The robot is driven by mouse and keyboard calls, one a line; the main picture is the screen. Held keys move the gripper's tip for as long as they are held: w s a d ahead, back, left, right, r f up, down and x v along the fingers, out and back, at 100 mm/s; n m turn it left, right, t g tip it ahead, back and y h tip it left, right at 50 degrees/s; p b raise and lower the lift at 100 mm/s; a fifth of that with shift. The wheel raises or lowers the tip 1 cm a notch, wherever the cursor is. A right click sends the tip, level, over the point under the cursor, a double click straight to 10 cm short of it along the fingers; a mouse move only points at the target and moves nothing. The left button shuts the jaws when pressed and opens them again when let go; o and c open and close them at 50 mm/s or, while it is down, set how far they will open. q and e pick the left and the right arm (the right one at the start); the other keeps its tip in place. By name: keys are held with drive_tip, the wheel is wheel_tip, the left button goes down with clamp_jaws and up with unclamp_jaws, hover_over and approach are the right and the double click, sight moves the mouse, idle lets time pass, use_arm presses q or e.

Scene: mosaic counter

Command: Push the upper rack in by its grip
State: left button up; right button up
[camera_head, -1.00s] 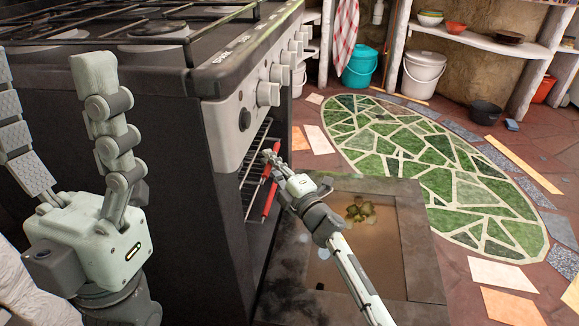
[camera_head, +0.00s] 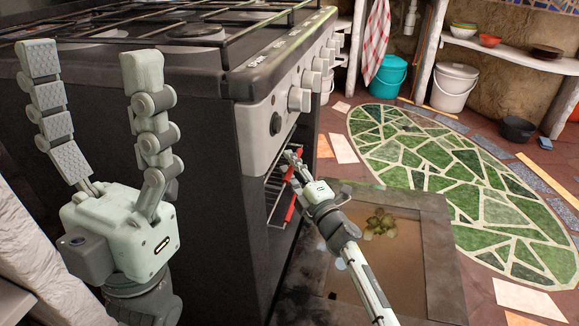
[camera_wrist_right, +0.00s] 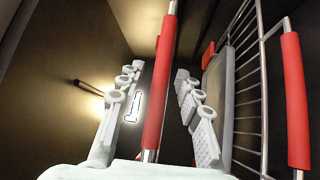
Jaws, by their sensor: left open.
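The oven (camera_head: 262,138) is open at the front, with rack wires (camera_head: 276,190) inside. A red grip (camera_head: 290,208) shows just below my right gripper (camera_head: 291,163). In the right wrist view a red grip (camera_wrist_right: 155,95) on a metal bar runs between the spread fingers of my right gripper (camera_wrist_right: 160,100), with gaps on both sides. A second red grip (camera_wrist_right: 294,95) lies to the right, on a wire rack (camera_wrist_right: 262,90). I cannot tell for certain which grip is the upper rack's. My left gripper (camera_head: 92,68) is open and empty, left of the oven front.
The stove top with burner grates (camera_head: 190,38) is above. A green mosaic floor (camera_head: 455,180) extends right. A teal bucket (camera_head: 389,76) and a white bucket (camera_head: 454,88) stand at the back.

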drive_tip(key=shift+s+d, duration=0.1)
drive_tip(key=v, duration=1.1)
drive_tip(key=shift+s+d, duration=0.2)
drive_tip(key=shift+s, duration=0.15)
